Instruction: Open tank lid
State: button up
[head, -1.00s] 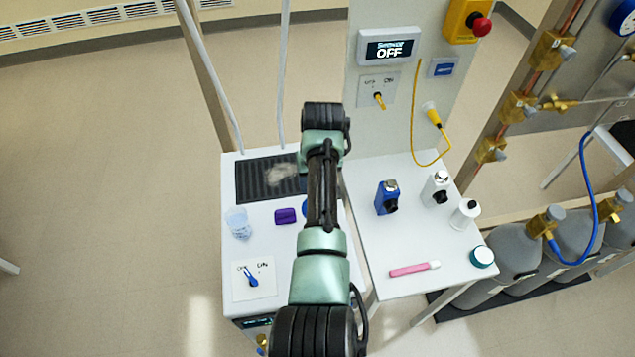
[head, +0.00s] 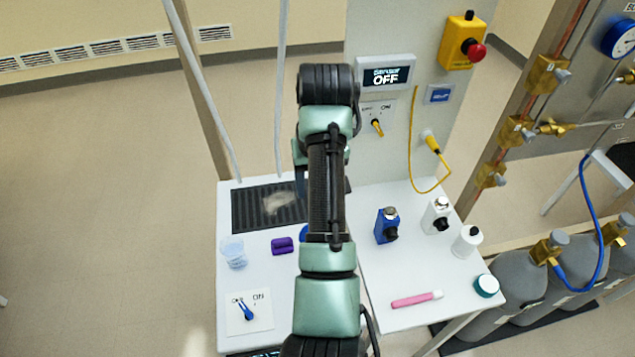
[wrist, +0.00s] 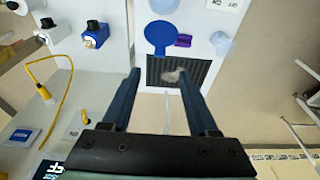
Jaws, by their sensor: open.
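A blue round disc with a tab (wrist: 160,36), which looks like the tank lid, lies flat on the white bench top in the wrist view. In the head view only a blue sliver of it (head: 303,232) shows beside my arm. My gripper (wrist: 160,75) is open and empty, its two dark blue fingers spread wide. In the picture its fingertips lie over the dark ribbed mat, below the disc and apart from it. The tank under the lid cannot be seen.
A dark ribbed mat (head: 256,206) with a pale smear, a purple block (head: 282,245), a clear cup (head: 233,252) and a switch plate (head: 250,312) surround the lid. Bottles, including a blue one (head: 387,226), and a pink stick (head: 416,299) stand or lie on the right table.

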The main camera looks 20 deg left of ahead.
jog(key=shift+v, duration=0.85)
